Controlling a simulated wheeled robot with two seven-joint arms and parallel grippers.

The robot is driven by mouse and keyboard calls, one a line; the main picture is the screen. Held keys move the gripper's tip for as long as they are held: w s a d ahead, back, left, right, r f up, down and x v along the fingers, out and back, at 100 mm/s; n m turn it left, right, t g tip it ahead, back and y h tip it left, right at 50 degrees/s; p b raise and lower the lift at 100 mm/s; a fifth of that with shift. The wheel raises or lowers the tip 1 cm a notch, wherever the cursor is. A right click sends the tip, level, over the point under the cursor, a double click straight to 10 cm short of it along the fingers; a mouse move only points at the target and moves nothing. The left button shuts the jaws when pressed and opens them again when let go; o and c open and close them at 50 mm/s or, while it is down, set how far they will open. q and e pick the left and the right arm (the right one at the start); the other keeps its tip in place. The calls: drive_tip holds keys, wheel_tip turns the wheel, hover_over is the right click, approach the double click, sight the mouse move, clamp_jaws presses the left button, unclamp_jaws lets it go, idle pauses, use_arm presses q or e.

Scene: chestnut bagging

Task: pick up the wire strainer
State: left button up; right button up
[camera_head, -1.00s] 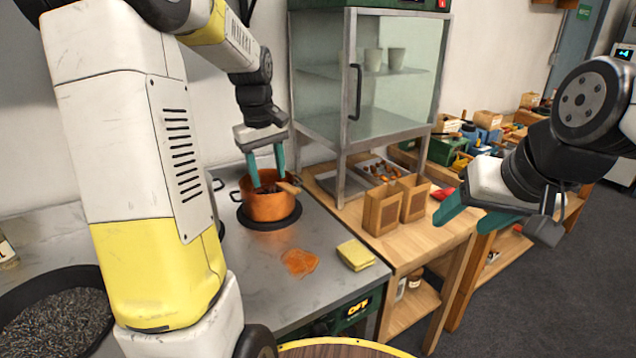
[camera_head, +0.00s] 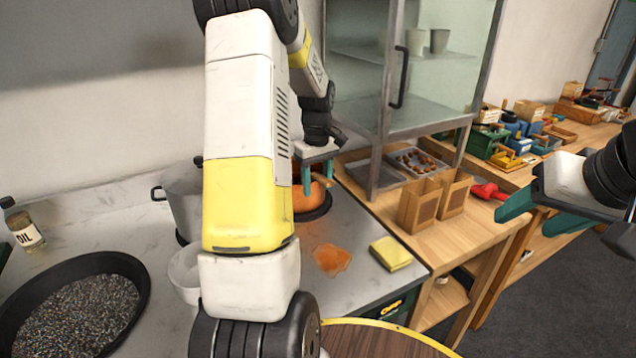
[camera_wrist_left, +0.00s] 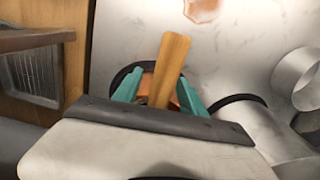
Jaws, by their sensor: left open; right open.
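A copper pot (camera_head: 306,203) stands on a dark round burner on the counter, partly hidden by my left arm. A light wooden handle (camera_head: 321,180) sticks up at the pot; it also shows in the left wrist view (camera_wrist_left: 171,62). I cannot make out a wire basket, so I cannot tell whether this handle is the strainer's. My left gripper (camera_head: 317,176) is open over the pot, with the handle appearing between its teal fingers in the left wrist view (camera_wrist_left: 158,92).
A black pan (camera_head: 135,268) of dark grains, a grey pot (camera_head: 180,200), a white container (camera_head: 184,272) and an oil bottle (camera_head: 24,228) stand on the left. A yellow sponge (camera_head: 390,253) lies near the front edge. A glass cabinet (camera_head: 384,110) rises behind paper bags (camera_head: 420,207).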

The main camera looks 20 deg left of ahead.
use_arm(q)
drive_tip(key=shift+f, duration=0.3)
clamp_jaws()
drive_tip(key=shift+r, duration=0.15)
